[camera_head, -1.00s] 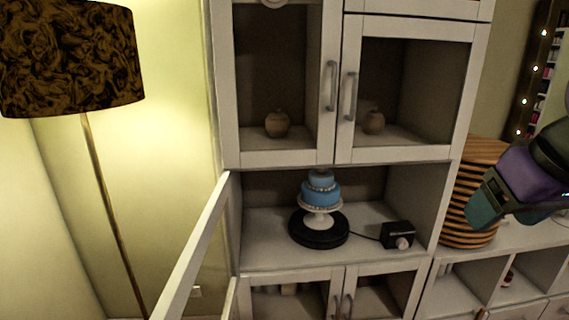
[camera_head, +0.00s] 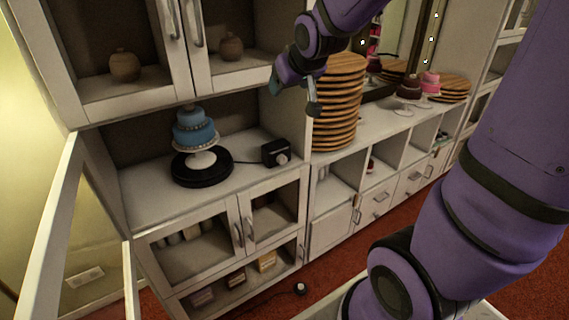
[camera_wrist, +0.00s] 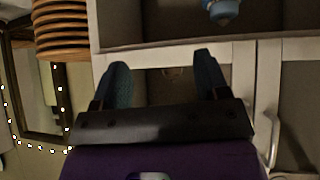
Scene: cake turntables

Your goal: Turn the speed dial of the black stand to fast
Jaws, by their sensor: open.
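The black stand (camera_head: 203,181) is a round black turntable in the cabinet's open niche. A blue two-tier cake (camera_head: 195,132) stands on it on a white pedestal (camera_head: 201,158). A cable links the stand to a small black control box (camera_head: 270,149) at its right. A pale round dial (camera_head: 283,159) is on the box's front; its setting is too small to read. My gripper (camera_head: 294,96) is open and empty, above and in front of the box. In the wrist view my gripper (camera_wrist: 160,68) shows both fingers apart. The cake's top (camera_wrist: 222,9) shows upside down there; the dial is out of view.
A stack of wooden boards (camera_head: 337,103) stands right of the niche. An open glass door (camera_head: 62,225) swings out at left. Upper doors with handles (camera_head: 195,24) are above the niche. More cakes (camera_head: 410,86) stand on the low counter. The niche front is open.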

